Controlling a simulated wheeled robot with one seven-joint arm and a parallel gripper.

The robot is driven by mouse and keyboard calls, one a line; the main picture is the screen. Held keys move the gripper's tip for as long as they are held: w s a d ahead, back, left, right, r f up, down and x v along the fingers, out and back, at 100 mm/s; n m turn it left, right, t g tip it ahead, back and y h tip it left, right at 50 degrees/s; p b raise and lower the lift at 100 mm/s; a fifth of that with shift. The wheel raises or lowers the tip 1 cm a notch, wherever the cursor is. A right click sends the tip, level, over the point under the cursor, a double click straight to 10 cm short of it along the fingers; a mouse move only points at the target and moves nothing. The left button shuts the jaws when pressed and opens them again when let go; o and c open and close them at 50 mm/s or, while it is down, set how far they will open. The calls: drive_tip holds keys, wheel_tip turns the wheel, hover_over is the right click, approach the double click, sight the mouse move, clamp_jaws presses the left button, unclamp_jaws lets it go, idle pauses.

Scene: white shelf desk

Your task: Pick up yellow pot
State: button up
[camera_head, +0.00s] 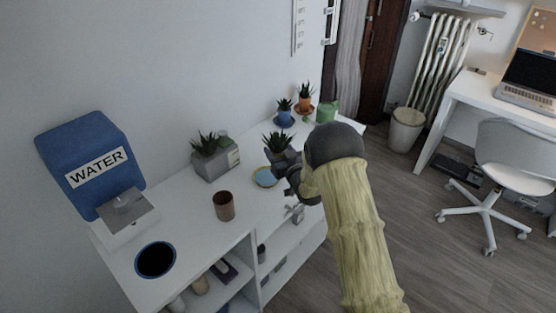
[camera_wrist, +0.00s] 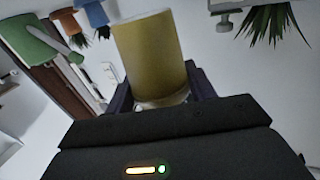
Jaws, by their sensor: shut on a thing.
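The yellow pot (camera_wrist: 150,48) is a plain, dull yellow cylinder in the wrist view. It sits between the two dark fingers of my gripper (camera_wrist: 160,92), which is shut on it. In the head view my gripper (camera_head: 291,184) is over the right part of the white shelf top. The pot cannot be made out there, as my arm and gripper cover that area. Whether the pot touches the shelf top is not clear.
The shelf top (camera_head: 188,240) also holds a blue water dispenser (camera_head: 85,150), a brown cup (camera_head: 224,206), a grey planter (camera_head: 216,162), a blue-yellow dish (camera_head: 265,177), and blue (camera_head: 285,118), orange (camera_head: 305,103) and green (camera_head: 327,112) pots. A white chair (camera_head: 517,155) stands right.

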sight(278, 148)
wheel_tip(278, 148, up, 6)
drive_tip(key=shift+f, duration=0.25)
idle(0.4)
drive_tip(key=s+d+f+m+h, duration=0.4)
drive_tip(key=s+d+f+h, duration=0.3)
drive_tip(key=d, duration=0.3)
drive_tip(key=s+d+f+m+t+h, duration=0.1)
drive_tip(key=s+d+f+m+h, duration=0.4)
drive_tip(key=s+d, duration=0.4)
drive_tip(key=shift+s+d+f+t+h, duration=0.15)
drive_tip(key=shift+d+f+t+h, duration=0.15)
drive_tip(key=shift+d+f+h, duration=0.55)
drive_tip(key=shift+a+h, duration=0.15)
drive_tip(key=shift+h, duration=0.1)
